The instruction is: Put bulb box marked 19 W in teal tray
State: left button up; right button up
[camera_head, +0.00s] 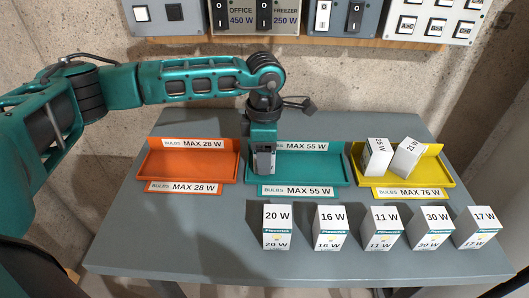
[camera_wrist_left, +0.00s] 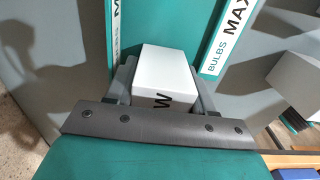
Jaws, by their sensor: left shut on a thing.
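My left gripper (camera_head: 264,160) is over the left part of the teal tray (camera_head: 325,168), which is labelled MAX 55 W. In the left wrist view the gripper (camera_wrist_left: 162,88) is shut on a white bulb box (camera_wrist_left: 167,62). Only a "W" shows on the held box; its number is hidden. The teal tray floor (camera_wrist_left: 150,20) is beyond the box in that view. I cannot tell whether the box touches the tray floor. The head view hides most of the held box behind the gripper. My right gripper is not in view.
An orange tray (camera_head: 190,165) is at left. A yellow tray (camera_head: 430,172) at right holds boxes marked 25 W (camera_head: 377,157) and 21 W (camera_head: 405,158). Several boxes, including 20 W (camera_head: 277,228) and 16 W (camera_head: 330,228), stand along the front. The table's front left is clear.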

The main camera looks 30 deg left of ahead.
pick_arm(q)
jog(key=shift+f, duration=0.15)
jog(key=o, duration=0.7)
jog(key=shift+o, duration=0.2)
jog(key=shift+r, duration=0.2)
notch_tip(320, 180, up, 12)
jog(key=shift+r+b, duration=0.1)
jog(key=shift+b, duration=0.2)
